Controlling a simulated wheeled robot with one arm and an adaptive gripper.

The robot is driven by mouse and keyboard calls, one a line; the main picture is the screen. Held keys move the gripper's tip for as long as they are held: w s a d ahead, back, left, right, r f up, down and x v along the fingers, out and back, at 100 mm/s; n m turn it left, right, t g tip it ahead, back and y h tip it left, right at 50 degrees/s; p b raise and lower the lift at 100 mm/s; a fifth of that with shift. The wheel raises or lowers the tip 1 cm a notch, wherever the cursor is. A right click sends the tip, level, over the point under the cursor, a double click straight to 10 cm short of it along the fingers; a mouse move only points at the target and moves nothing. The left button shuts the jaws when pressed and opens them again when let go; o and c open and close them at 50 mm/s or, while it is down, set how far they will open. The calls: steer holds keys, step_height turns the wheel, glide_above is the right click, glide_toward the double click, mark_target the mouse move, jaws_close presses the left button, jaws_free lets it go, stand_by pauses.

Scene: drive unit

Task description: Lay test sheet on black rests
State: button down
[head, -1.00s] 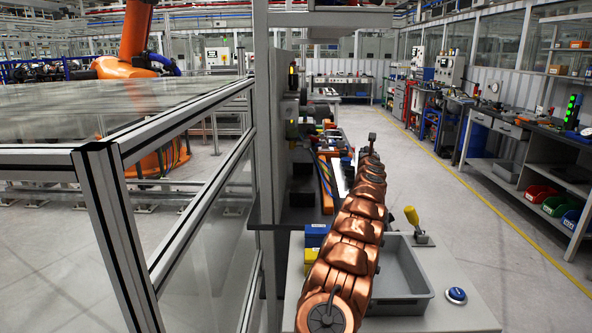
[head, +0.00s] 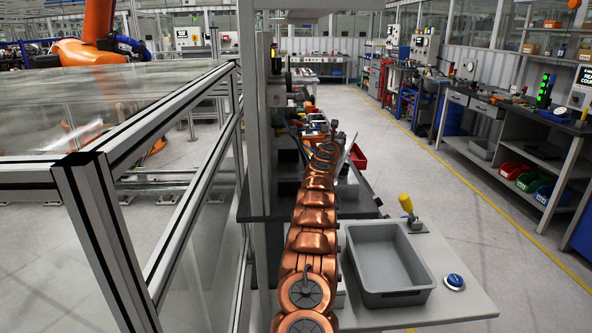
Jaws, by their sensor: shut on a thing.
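My arm reaches away from me over the bench, and my gripper (head: 333,126) is at its far end, small and dark. The fingers are mostly hidden behind the arm. A thin pale panel, which looks like the test sheet (head: 346,156), shows tilted and nearly edge-on just right of the arm's end. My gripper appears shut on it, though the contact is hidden. I cannot make out the black rests; the arm covers much of the dark bench top (head: 356,203).
A grey tray (head: 425,272) stands empty on the near pale table, with a yellow-handled lever (head: 406,204) and a blue button (head: 453,281) beside it. A red bin (head: 357,156) is beyond the sheet. A framed glass enclosure (head: 75,160) is at left. The right aisle is clear.

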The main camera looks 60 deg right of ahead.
steer(key=w+a+b, duration=0.2)
steer(key=w+a, duration=0.8)
steer(key=w, duration=0.2)
steer(key=shift+w+f+b, duration=0.15)
steer(key=shift+f+b, duration=2.2)
steer(key=shift+f, duration=3.15)
steer(key=shift+w+f, duration=0.1)
steer(key=shift+f, duration=0.1)
steer(key=shift+f, duration=0.15)
steer(key=c, duration=0.9)
jaws_free()
steer(key=shift+c, duration=0.2)
steer(key=shift+a, duration=0.15)
